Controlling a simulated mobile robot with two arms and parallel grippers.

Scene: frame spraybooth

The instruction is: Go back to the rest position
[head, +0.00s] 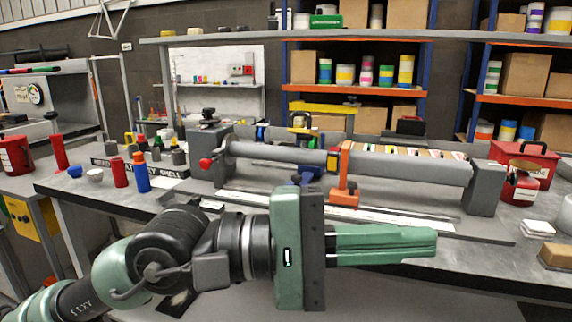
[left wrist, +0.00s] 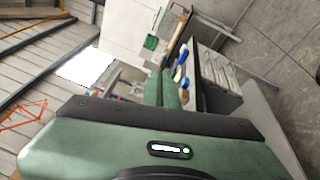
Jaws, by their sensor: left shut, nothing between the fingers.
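My left gripper (head: 432,243) reaches across the front of the bench in the head view and points right. Its green fingers are closed together with nothing between them. The left wrist view also shows the left gripper (left wrist: 162,88), its fingers pointing away over a blurred, tilted scene. It is in front of the grey tube fixture (head: 350,163) on the bench and hides part of the bench edge. My right gripper does not show in either view.
The grey workbench (head: 80,205) holds a red bottle (head: 119,172), a blue bottle (head: 141,172) and a red toolbox (head: 525,155) at the right. A sponge block (head: 557,254) lies near the right edge. Shelves (head: 360,90) with boxes and cans stand behind.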

